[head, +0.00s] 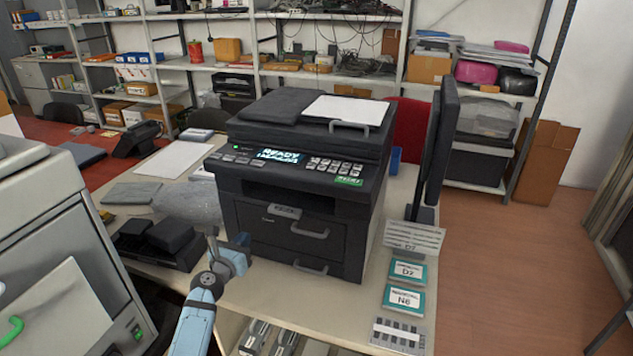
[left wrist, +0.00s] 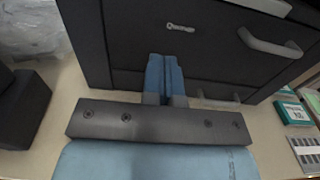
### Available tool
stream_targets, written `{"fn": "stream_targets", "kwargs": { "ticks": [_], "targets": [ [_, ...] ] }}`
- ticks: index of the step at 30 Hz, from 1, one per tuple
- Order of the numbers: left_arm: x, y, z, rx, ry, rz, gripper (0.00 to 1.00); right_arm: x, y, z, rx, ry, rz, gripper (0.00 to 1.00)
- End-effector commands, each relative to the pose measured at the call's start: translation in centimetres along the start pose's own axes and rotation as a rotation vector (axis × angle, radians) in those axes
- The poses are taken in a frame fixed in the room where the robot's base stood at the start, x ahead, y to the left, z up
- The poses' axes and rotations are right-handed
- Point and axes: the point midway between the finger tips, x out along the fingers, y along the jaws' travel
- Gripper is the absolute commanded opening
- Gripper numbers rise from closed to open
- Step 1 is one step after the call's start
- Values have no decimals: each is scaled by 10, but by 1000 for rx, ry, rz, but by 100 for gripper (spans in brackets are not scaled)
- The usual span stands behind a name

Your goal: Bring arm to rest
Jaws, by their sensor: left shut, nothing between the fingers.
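My left arm comes up from the bottom of the head view. Its gripper (head: 241,244) is at the lower left front corner of the black printer (head: 295,225). In the left wrist view the two blue fingers (left wrist: 165,75) are pressed together with nothing between them, in front of the printer's dark front panel (left wrist: 205,40). Whether the fingertips touch the panel I cannot tell. The printer's front drawers look closed, and its display reads "READY". My right gripper is not in view.
A black cartridge-like unit (head: 160,242) lies on the table left of the printer. A monitor (head: 437,145) and boxes labelled D2 (head: 408,271) and N6 (head: 404,298) stand to the right. A grey cabinet (head: 60,270) is at the left. Toner cartridges (head: 255,338) lie on a shelf below.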

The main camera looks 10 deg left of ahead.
Motion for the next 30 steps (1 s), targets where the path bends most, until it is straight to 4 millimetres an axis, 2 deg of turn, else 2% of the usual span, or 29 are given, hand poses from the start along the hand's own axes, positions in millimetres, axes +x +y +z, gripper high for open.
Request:
{"fn": "stream_targets", "kwargs": {
  "ticks": [4, 14, 17, 20, 23, 27, 30],
  "targets": [
    [-11, 0, 1, 1, 0, 0, 0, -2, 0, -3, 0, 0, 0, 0],
    [-13, 0, 0, 5, 1, 0, 0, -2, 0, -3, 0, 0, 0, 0],
    [-21, -5, -3, 90, 22, -10, 0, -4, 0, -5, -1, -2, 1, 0],
    [-44, -20, -12, 353, 77, -49, 0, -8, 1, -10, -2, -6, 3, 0],
    [-84, -45, -26, 780, 144, -136, 0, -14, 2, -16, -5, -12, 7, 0],
    [-154, -87, -44, 1463, 180, -331, 0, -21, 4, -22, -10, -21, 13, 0],
    [-208, -117, -50, 1928, 138, -495, 0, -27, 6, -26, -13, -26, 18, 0]
  ]
}}
